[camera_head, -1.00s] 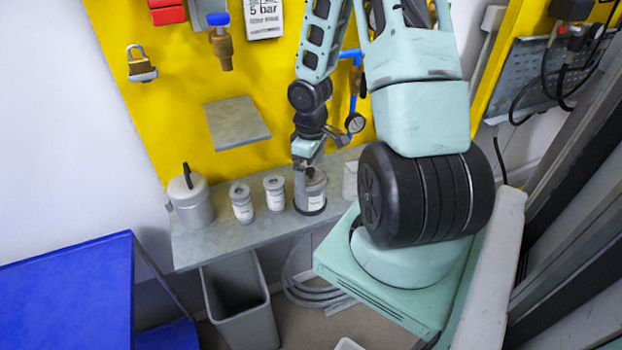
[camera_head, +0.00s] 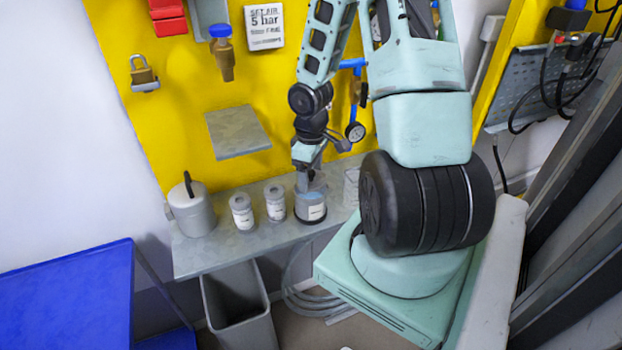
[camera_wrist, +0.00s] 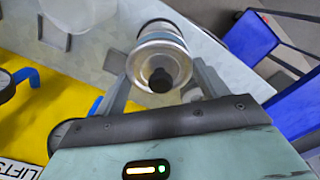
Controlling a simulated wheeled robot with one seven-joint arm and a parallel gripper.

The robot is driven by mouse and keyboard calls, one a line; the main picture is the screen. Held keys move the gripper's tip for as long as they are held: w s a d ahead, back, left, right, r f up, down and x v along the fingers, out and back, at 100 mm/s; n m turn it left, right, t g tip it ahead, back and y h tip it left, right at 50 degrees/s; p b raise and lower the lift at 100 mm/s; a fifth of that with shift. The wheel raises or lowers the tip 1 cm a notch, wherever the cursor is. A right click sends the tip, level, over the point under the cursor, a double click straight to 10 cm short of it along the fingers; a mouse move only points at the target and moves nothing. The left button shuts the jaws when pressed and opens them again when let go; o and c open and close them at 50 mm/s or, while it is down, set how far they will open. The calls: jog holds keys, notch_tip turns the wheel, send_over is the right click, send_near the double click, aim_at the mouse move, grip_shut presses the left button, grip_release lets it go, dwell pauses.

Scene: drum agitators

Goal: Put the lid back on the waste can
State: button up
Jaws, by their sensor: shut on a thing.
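My gripper (camera_wrist: 158,92) is at the labelled grey can (camera_head: 311,206) on the bench. In the wrist view a round pale lid (camera_wrist: 148,62) with a black knob (camera_wrist: 160,80) lies between the fingers, which are closed in on it. The can's body (camera_wrist: 160,27) shows beyond it. In the head view my gripper comes down from above onto the can's top and partly covers it. The can stands upright. I cannot tell whether the lid is fully seated on the rim.
Two small labelled jars (camera_head: 242,212) (camera_head: 275,203) and a grey can with a black handle (camera_head: 192,208) stand left of it on the grey bench (camera_head: 215,260). A square plate (camera_head: 238,131) juts from the yellow board above. An open bin (camera_head: 240,310) is below; a blue table (camera_head: 65,300) is left.

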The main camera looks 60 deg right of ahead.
notch_tip(320, 180, up, 7)
jog(key=shift+r+p, duration=0.2)
jog(key=shift+p, duration=0.5)
jog(key=shift+r+n+p, duration=0.2)
jog(key=shift+n+p, duration=0.1)
jog(key=shift+n, duration=0.2)
jog(key=shift+n+p, duration=0.35)
jog(key=shift+n, duration=0.15)
jog(key=n, duration=0.1)
jog(key=n+p, duration=0.2)
jog(key=shift+w+d+f+y, duration=0.15)
jog(key=shift+f+y, duration=0.1)
jog(key=shift+y, duration=0.15)
jog(key=n, duration=0.1)
jog(key=n+p, duration=0.1)
jog(key=n, duration=0.1)
jog(key=shift+f+n, duration=0.3)
jog(key=shift+f, duration=0.1)
jog(key=n+p, duration=0.1)
jog(key=f+n+y, duration=0.1)
jog(key=n, duration=0.1)
jog(key=shift+p, duration=0.35)
jog(key=shift+n, duration=0.3)
notch_tip(320, 180, down, 5)
jog(key=b, duration=0.5)
jog(key=shift+f+b, duration=0.65)
jog(key=shift+f, duration=0.15)
